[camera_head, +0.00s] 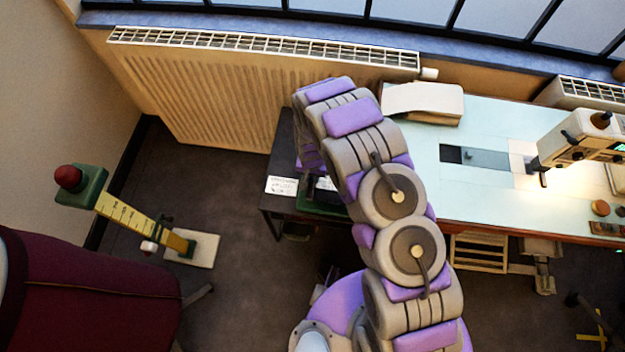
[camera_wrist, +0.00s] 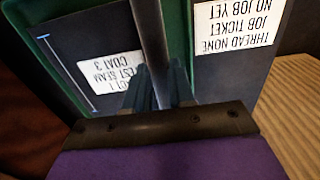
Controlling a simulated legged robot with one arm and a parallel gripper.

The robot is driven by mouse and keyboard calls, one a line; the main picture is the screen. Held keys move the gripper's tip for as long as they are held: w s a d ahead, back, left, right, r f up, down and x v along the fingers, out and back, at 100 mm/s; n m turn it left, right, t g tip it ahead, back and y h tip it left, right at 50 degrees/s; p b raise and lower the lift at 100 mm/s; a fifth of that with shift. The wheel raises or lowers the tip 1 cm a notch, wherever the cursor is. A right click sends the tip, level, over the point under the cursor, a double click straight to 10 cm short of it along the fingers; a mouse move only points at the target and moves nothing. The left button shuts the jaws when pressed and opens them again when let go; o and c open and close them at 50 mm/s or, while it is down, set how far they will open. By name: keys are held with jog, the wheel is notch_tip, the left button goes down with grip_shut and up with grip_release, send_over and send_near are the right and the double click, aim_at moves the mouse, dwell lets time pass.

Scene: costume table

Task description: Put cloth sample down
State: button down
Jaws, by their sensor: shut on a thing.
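In the wrist view my gripper (camera_wrist: 158,98) is shut on a thin dark grey strip (camera_wrist: 148,35), seen nearly edge-on. It seems to be the cloth sample, running from between the fingers to the top edge. Beyond it lies a dark surface (camera_wrist: 72,30) with green edging (camera_wrist: 20,18). A white label (camera_wrist: 105,70) there, partly hidden by strip and fingers, reads something like "test seam coat 3", upside down. I cannot tell whether the strip touches the surface. In the head view my arm hides the gripper and the cloth.
A white card (camera_wrist: 235,28) reads "thread none, job ticket, no job yet". In the head view a low black table (camera_head: 276,216) carries a white card (camera_head: 282,185) and a green item (camera_head: 318,208). The pale sewing table (camera_head: 480,190) stands right, a radiator (camera_head: 210,95) behind, a maroon chair (camera_head: 90,290) left.

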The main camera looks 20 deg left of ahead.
jog(key=f, duration=0.3)
jog(key=shift+a+f+b, duration=0.1)
jog(key=shift+a+b, duration=0.1)
jog(key=shift+b, duration=0.15)
jog(key=c, duration=1)
grip_release()
jog(key=shift+d, duration=0.1)
jog(key=shift+o, duration=0.2)
notch_tip(320, 180, up, 12)
jog(key=p, duration=0.3)
jog(key=shift+r, duration=0.2)
